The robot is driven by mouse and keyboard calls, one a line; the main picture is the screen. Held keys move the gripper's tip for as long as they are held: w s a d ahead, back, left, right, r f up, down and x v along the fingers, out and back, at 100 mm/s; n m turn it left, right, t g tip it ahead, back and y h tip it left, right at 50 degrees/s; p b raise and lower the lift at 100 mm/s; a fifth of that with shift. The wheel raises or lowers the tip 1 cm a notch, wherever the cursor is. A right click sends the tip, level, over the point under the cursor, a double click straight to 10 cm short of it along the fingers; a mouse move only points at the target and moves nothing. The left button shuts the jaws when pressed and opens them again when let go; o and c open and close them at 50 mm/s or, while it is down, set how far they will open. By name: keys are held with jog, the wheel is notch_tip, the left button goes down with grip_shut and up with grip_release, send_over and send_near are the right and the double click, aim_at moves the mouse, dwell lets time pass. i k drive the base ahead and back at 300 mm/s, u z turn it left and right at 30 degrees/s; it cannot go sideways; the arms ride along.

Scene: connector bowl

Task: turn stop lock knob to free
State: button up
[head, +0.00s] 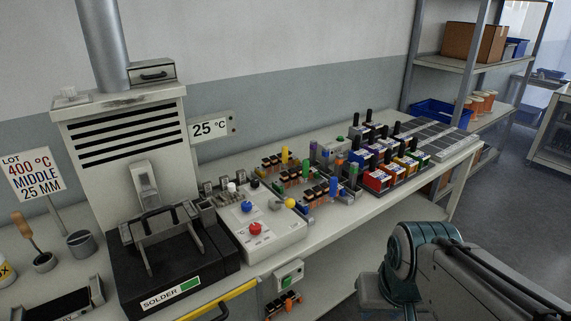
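A white control box (285,238) stands on the bench beside the black solder unit. On it are a red knob (255,229) at the front, a blue knob (247,207) behind it, and a yellow ball-shaped knob (290,202) at the right. A small white knob (232,187) shows at its back. The labels are too small to read, so I cannot tell which one is the stop lock knob or how it is set. My arm is at the lower right, apart from the box. My gripper is not visible.
The black solder unit (170,285) and a tall vented housing (125,140) stand left of the box. Racks of connectors (310,180) and bins of coloured boxes (385,175) crowd the bench to the right. A yellow rail (220,300) runs along the front edge.

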aim_at(255, 183)
jog(key=u, duration=0.2)
jog(key=i, duration=1.1)
jog(key=u, duration=0.65)
